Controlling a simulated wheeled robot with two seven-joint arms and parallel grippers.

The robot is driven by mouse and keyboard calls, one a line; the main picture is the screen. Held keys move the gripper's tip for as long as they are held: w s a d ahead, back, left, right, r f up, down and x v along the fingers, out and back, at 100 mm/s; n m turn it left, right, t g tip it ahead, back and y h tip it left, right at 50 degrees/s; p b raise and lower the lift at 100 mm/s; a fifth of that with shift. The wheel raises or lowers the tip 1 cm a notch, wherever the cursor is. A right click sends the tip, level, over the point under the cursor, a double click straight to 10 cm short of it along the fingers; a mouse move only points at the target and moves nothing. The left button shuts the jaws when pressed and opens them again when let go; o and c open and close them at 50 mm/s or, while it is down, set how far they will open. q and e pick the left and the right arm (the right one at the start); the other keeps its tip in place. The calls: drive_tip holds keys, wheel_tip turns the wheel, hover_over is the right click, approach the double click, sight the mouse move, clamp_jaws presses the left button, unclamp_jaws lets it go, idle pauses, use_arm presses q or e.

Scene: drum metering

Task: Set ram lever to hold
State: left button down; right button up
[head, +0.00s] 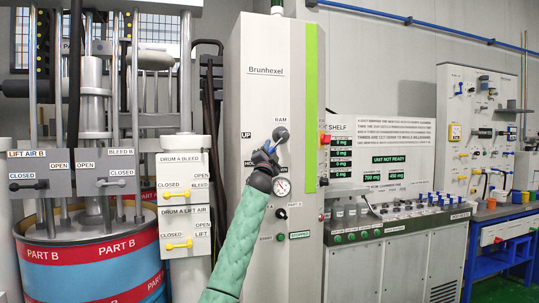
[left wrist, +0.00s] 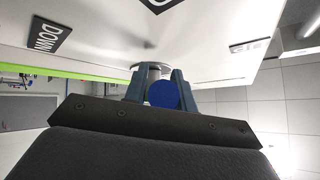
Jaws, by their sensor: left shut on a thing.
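The ram lever's grey round hub (head: 281,134) sits under the RAM label on the tall white Brunhexel cabinet (head: 257,85). My left gripper (head: 270,148) is at the lever, just below and left of the hub. In the left wrist view its two fingers (left wrist: 160,86) are shut on the lever's blue round knob (left wrist: 161,95), with the grey shaft behind it. The UP label (head: 246,135) is clear at the left. The lower labels are partly covered by my gripper and arm. My right gripper is out of view.
A pressure gauge (head: 282,187) lies just below my gripper, with a black selector (head: 281,213) under it. Drum lever panels (head: 186,185) and a Part B drum (head: 95,265) stand left. A control bench (head: 400,220) stands right.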

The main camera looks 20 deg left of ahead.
use_arm(q)
drive_tip(key=shift+f, duration=0.15)
idle(0.4)
drive_tip(key=c, duration=1.1)
unclamp_jaws()
drive_tip(key=shift+c, duration=0.2)
drive_tip(key=b+v, duration=0.1)
drive_tip(key=v, duration=0.6)
drive_tip(key=shift+s+f, duration=0.25)
drive_tip(key=shift+s, duration=0.05)
drive_tip(key=shift+d, duration=0.15)
